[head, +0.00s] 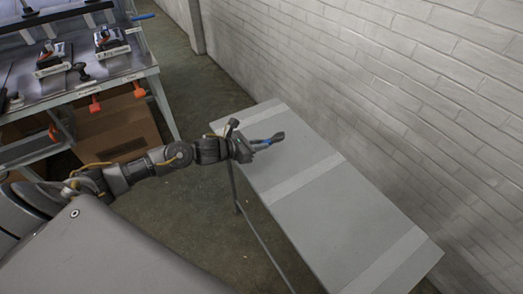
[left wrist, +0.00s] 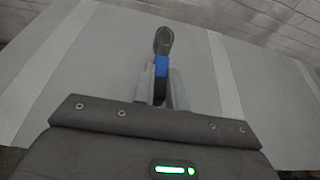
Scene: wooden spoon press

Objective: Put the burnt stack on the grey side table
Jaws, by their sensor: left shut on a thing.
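The burnt stack (head: 276,137) is a dark, spoon-shaped bundle with a blue band around it. My left gripper (head: 255,147) is shut on it at the handle end, and the rounded end points away from the gripper. In the left wrist view the stack (left wrist: 163,42) sticks out between the two fingers (left wrist: 160,88), with the blue band just beyond them. The grey side table (head: 325,208) lies below, and the stack is over its far left part. I cannot tell whether the stack touches the tabletop. My right gripper is not in view.
The grey table has paler strips across it and its visible top is bare. A white brick wall (head: 400,75) runs along its far right side. A workbench (head: 110,66) with devices and orange handles stands at the upper left, with a cardboard box (head: 122,130) beneath.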

